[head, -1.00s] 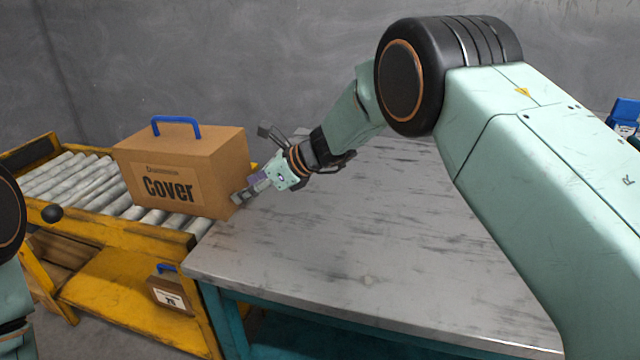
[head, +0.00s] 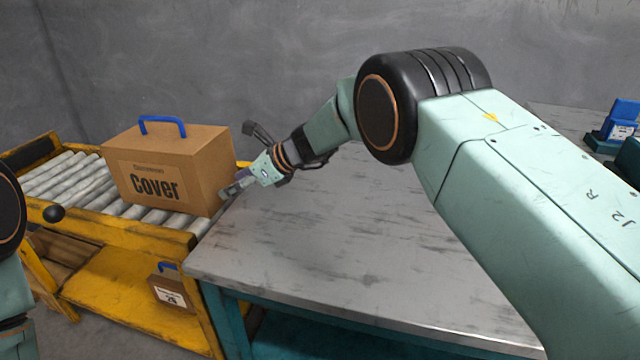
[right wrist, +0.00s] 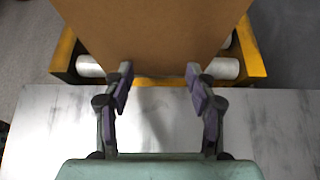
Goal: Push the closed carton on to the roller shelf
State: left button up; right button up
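The closed brown carton (head: 168,170), marked "Cover" and with a blue handle on top, sits upright on the rollers of the yellow roller shelf (head: 100,225). In the right wrist view the carton (right wrist: 150,35) stands over the rollers, past the table's edge. My right gripper (head: 240,160) is at the carton's right side, over the table's left edge. In the right wrist view its fingers (right wrist: 160,80) are apart with nothing between them, and the tips are at or very near the carton's face; contact is unclear. My left gripper is out of view.
The grey metal table (head: 320,260) is mostly clear and adjoins the roller shelf. A small labelled box (head: 172,288) with a blue handle sits on the shelf's lower level. A blue object (head: 622,118) stands at the far right.

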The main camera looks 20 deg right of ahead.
jog(key=shift+w+a, duration=0.85)
jog(key=shift+a, duration=0.3)
jog(key=shift+d, duration=0.1)
jog(key=shift+s+d+r+p, duration=0.15)
jog(key=shift+s+d+p, duration=0.5)
jog(key=shift+d+p, duration=0.3)
jog(key=shift+s+d+p, duration=0.4)
jog(key=shift+s+d, duration=0.05)
jog(key=shift+d, duration=0.25)
notch_tip(320, 180, up, 10)
jog(key=p, duration=0.8)
jog(key=shift+f, duration=0.2)
